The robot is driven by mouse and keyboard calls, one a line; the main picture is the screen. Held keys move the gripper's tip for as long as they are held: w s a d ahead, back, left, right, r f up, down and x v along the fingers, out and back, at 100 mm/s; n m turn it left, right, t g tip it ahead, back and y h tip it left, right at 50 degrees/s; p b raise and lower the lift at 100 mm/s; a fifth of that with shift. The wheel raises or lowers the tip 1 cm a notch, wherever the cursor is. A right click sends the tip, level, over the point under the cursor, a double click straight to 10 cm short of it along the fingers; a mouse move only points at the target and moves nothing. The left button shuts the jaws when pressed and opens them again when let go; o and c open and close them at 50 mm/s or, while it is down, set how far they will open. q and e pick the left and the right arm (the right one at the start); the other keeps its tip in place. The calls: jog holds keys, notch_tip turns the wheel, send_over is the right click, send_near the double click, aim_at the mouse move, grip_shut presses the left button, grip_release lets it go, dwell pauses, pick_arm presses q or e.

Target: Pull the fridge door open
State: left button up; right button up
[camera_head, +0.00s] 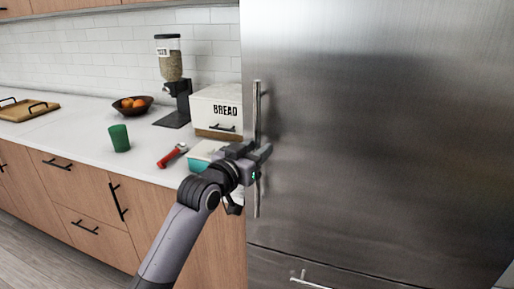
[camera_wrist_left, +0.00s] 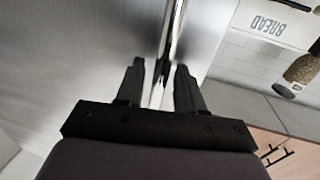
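The fridge door (camera_head: 385,130) is a large brushed steel panel on the right of the head view and looks shut. Its long vertical bar handle (camera_head: 257,110) runs along the door's left edge. My left gripper (camera_head: 266,153) is at the middle of the handle. In the left wrist view, its two fingers (camera_wrist_left: 161,82) are apart, one on each side of the handle (camera_wrist_left: 172,45), with visible gaps between fingers and bar. The fridge face (camera_wrist_left: 85,45) fills the left of that view. My right gripper is in neither view.
The white counter left of the fridge holds a bread box (camera_head: 217,108), a cereal dispenser (camera_head: 172,80), a fruit bowl (camera_head: 132,105), a green cup (camera_head: 119,138), a red-handled item (camera_head: 172,156) and a teal container (camera_head: 203,155). A lower drawer handle (camera_head: 308,281) sits below the door.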

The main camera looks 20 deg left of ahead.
pick_arm(q)
jog(key=shift+w, duration=0.2)
grip_shut()
jog(key=shift+s, duration=0.15)
